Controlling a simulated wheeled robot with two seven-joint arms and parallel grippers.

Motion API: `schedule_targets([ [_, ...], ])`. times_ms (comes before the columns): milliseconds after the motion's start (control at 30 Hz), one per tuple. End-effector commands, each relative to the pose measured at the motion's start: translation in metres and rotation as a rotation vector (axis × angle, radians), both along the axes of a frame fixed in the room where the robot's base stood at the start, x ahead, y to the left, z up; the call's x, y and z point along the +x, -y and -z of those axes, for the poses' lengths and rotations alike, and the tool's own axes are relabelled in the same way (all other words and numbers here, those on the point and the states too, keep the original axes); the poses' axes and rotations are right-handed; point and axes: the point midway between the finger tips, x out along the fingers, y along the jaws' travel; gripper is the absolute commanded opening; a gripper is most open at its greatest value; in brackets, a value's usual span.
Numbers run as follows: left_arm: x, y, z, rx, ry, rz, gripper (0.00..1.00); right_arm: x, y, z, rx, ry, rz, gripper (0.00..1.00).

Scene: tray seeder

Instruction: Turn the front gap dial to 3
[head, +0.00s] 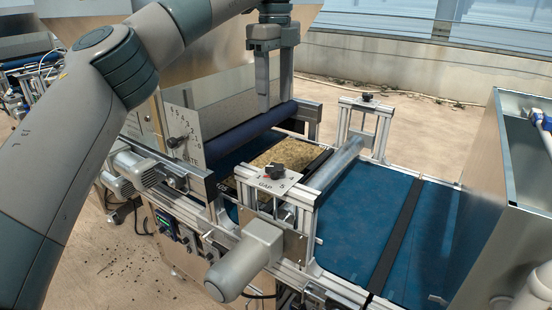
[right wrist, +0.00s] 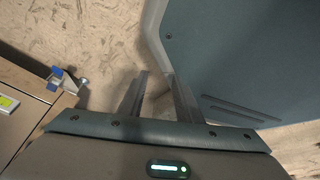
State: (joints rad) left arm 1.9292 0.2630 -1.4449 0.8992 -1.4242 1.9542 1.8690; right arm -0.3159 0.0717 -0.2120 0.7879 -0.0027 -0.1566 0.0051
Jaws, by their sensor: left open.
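The front gap dial (head: 275,172) is a small black knob with a red mark, on a pale plate lettered GAP atop the near roller frame. The red mark lies on its left side. Some numerals show on the plate, but the exact setting is too small to read. My left gripper (head: 276,102) points down, open and empty, above and behind the dial, near the dark blue roller and apart from the dial. In the right wrist view, my right gripper (right wrist: 156,76) has its fingers apart with nothing between them, over a pale speckled floor.
A soil-filled tray (head: 285,152) lies on the blue belt (head: 365,215) behind the dial. A second knob (head: 368,97) tops the far post. A gate scale plate (head: 183,130) stands left. A grey motor (head: 245,262) juts out below the dial. A metal bin (head: 500,190) stands right.

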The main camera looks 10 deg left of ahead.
Motion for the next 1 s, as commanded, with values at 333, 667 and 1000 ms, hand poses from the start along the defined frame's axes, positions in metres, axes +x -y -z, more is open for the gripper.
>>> schedule_targets([
  [333,0.0,0.0,0.004,0.0,0.0,0.001,0.56,-0.002,0.001,0.0,-0.001,-0.005,0.0,0.31],
  [667,0.0,-0.001,0.04,0.001,-0.003,0.001,0.56,-0.015,0.005,-0.001,-0.01,-0.038,0.001,0.31],
  [1000,0.0,-0.001,0.099,0.001,-0.003,0.001,0.56,-0.07,0.03,0.0,-0.051,-0.168,0.009,0.31],
])
